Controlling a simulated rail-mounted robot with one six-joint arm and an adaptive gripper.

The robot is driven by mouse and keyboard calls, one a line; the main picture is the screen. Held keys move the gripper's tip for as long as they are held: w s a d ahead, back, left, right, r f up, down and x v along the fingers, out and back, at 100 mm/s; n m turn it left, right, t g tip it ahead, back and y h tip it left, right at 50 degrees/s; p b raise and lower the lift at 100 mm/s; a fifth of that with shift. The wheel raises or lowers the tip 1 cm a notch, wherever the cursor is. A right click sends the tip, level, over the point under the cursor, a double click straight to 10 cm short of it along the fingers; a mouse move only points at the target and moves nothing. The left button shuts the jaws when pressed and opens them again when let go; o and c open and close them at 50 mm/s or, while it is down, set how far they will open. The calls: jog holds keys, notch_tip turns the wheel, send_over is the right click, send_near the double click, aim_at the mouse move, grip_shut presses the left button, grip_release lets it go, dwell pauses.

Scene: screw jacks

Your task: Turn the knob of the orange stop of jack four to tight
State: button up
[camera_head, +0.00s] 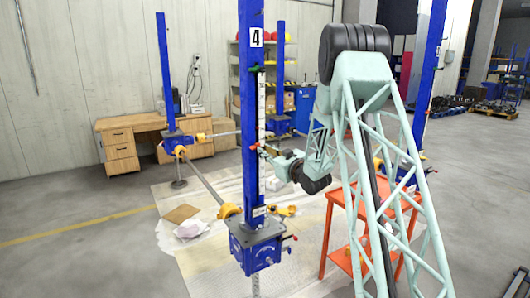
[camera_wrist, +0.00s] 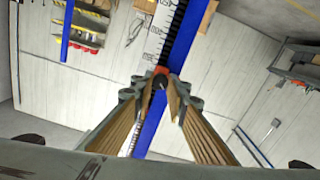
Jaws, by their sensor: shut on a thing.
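Jack four is the blue column (camera_head: 252,105) with the "4" plate near its top and a white scale down its side. In the wrist view its blue column (camera_wrist: 185,38) runs diagonally behind my gripper. The orange stop (camera_wrist: 161,69) sits on the scale, with its round black knob (camera_wrist: 159,82) facing me. My gripper (camera_wrist: 163,86) is shut on the knob, its brown-lined fingers on either side of it.
Jack four's blue gearbox (camera_head: 256,245) stands at the column's foot, with yellow couplings (camera_head: 229,211) beside it. An orange cart (camera_head: 345,208) stands to the right under my arm. Other blue columns (camera_head: 166,72) and a wooden desk (camera_head: 130,135) stand behind.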

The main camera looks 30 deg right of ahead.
jog(key=shift+m, duration=0.3)
jog(key=shift+d+f+m+p, duration=0.1)
jog(key=shift+m+p, duration=1.05)
jog(key=shift+m, duration=5.55)
jog(key=shift+f+m+p, duration=0.1)
jog(key=shift+m+p, duration=1)
jog(key=shift+m, duration=5.6)
jog(key=o, duration=0.9)
